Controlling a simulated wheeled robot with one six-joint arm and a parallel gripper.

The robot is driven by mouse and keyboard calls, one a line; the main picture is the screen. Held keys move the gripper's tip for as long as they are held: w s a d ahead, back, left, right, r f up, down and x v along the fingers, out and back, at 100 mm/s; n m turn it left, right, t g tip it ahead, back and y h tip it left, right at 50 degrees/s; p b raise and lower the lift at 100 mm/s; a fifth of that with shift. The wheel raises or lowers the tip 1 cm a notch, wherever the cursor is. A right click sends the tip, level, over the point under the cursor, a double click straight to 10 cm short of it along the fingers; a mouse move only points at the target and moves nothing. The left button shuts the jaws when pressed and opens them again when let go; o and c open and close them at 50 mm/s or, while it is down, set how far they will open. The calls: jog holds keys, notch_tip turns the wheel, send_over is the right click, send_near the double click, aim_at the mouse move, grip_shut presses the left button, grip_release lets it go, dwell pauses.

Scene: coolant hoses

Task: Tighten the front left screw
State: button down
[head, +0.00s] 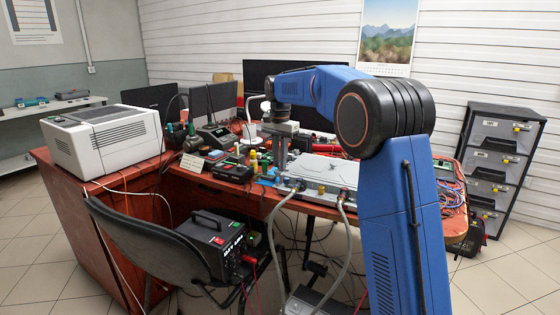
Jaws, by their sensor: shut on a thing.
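A flat silver metal unit (325,172) lies on the workbench, with screws too small to make out one by one. Two grey hoses (347,240) run from its front edge down towards the floor. My gripper (282,150) points down at the left end of the unit, near its back left corner. It is shut on a slim upright thing, likely a tool, which is too small to identify. I cannot tell whether the tip touches the unit. The front left screw cannot be told apart here.
The red workbench (130,215) is crowded with small tools and bottles left of the unit. A white printer-like box (100,140) stands at its left end. A black chair (150,245) and a black power box (215,245) stand in front. A drawer cabinet (500,165) is at right.

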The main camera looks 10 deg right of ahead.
jog(key=shift+m, duration=0.5)
jog(key=c, duration=1.7)
grip_release()
jog(key=shift+r, duration=0.1)
notch_tip(320, 180, up, 17)
jog(key=shift+r, duration=0.15)
jog(key=shift+s, duration=0.1)
